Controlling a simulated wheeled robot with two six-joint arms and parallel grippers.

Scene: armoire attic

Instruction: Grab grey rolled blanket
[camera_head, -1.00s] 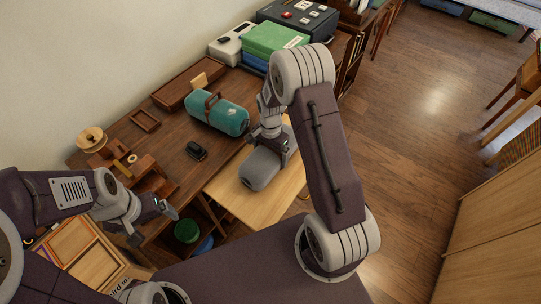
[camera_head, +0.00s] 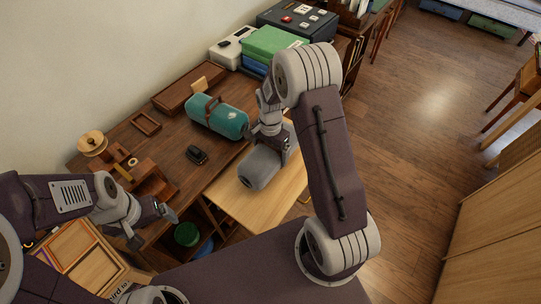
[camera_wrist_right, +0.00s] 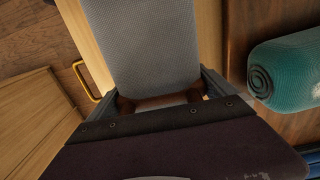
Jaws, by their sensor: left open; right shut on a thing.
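The grey rolled blanket (camera_head: 260,168) is over the light wooden pull-out board of the desk in the head view. It fills the upper middle of the right wrist view (camera_wrist_right: 142,45). My right gripper (camera_head: 276,146) is shut on the blanket near its far end, with a brown strap or handle showing between the jaws in the wrist view (camera_wrist_right: 160,101). I cannot tell whether the blanket touches the board. My left gripper (camera_head: 154,224) is open and empty, to the left beside the desk's front edge.
A teal rolled blanket (camera_head: 216,117) with a brown strap lies on the dark desk behind the grey one. A black object (camera_head: 196,155) and a small wooden tray (camera_head: 145,123) lie nearby. Green and blue boxes (camera_head: 270,42) stand at the back. The light board (camera_head: 265,208) has bare room in front.

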